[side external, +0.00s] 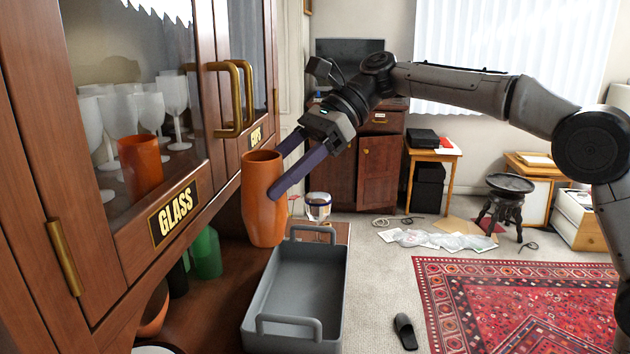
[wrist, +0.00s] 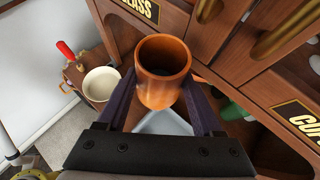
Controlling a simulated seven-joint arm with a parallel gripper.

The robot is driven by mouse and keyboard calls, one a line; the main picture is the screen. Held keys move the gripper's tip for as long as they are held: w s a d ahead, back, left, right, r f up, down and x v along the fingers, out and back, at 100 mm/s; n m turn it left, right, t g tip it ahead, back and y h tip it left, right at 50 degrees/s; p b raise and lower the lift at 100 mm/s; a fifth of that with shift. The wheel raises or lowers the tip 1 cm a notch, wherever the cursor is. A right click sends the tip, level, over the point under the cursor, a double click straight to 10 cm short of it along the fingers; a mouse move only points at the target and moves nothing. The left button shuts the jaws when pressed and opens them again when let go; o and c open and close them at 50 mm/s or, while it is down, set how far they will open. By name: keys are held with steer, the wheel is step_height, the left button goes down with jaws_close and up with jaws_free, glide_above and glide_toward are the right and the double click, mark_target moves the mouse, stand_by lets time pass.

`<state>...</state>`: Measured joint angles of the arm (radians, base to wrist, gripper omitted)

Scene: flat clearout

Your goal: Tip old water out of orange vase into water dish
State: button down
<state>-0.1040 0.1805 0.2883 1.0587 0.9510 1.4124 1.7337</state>
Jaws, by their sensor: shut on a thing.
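The tall orange vase (side external: 262,205) is upright beside the cabinet, its open mouth facing up. In the wrist view the vase (wrist: 163,88) shows a dark inside; I cannot make out any water. My gripper (side external: 276,175) is shut on the vase, one purple finger on each side of its upper part. I cannot tell whether its base touches the counter.
A grey handled tray (side external: 272,334) lies on the counter in front of the vase. The cabinet's glass door marked GLASS (side external: 174,212) and brass handles (side external: 238,100) are close at left. A red-handled tool (wrist: 66,50) lies near the bowl. Green cups (side external: 206,253) stand under the cabinet.

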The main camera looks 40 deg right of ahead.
steer(key=s+a+r+n+g, duration=0.3)
steer(key=s+a, duration=0.5)
steer(key=s, duration=0.1)
steer(key=s+a+r+n+g, duration=0.3)
steer(key=s+a+r, duration=0.1)
steer(key=s+a, duration=0.5)
steer(key=shift+s+r+n+h, duration=0.2)
steer(key=shift+s+n+h, duration=0.15)
steer(key=shift+s, duration=0.2)
steer(key=shift+d+f, duration=0.1)
steer(key=shift+d, duration=0.05)
steer(key=shift+s+a+f+g+y, duration=0.1)
steer(key=shift+a+f+g+y, duration=0.2)
steer(key=shift+f+y, duration=0.4)
steer(key=shift+a+f+g+y, duration=0.1)
steer(key=shift+f+g+y, duration=0.3)
steer(key=shift+f+y, duration=0.25)
steer(key=shift+f, duration=0.15)
steer(key=shift+s+a+f+g+y, duration=0.15)
steer(key=shift+g+y, duration=0.15)
steer(key=shift+y, duration=0.3)
